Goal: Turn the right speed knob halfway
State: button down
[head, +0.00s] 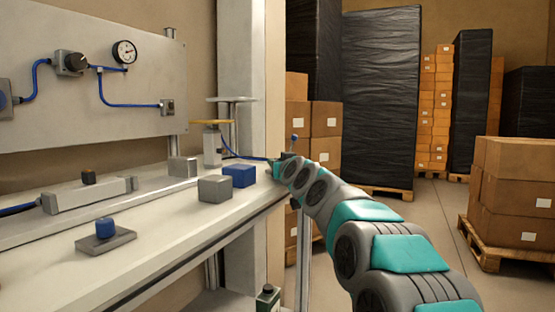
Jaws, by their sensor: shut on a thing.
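Several knob-like parts show, and I cannot tell which is the right speed knob. A black knob (71,62) is on the grey wall panel, left of a round gauge (124,52). A blue knob (105,227) stands on a grey plate on the bench, and a small black knob (88,177) sits on a white block behind it. My gripper (277,167) is small and far off at the right end of the bench, beyond the blue block. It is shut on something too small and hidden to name. A blue tube (241,154) runs toward it.
The pale bench (165,224) holds a grey block (215,189) and a blue-topped block (239,175). The bench front is clear. Cartons (514,190) on a pallet and black-wrapped stacks (382,95) stand to the right.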

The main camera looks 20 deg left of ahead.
dwell(0.4)
jog(key=c, duration=0.7)
grip_release()
jog(key=shift+b+v, duration=1.1)
jog(key=shift+v, duration=2.8)
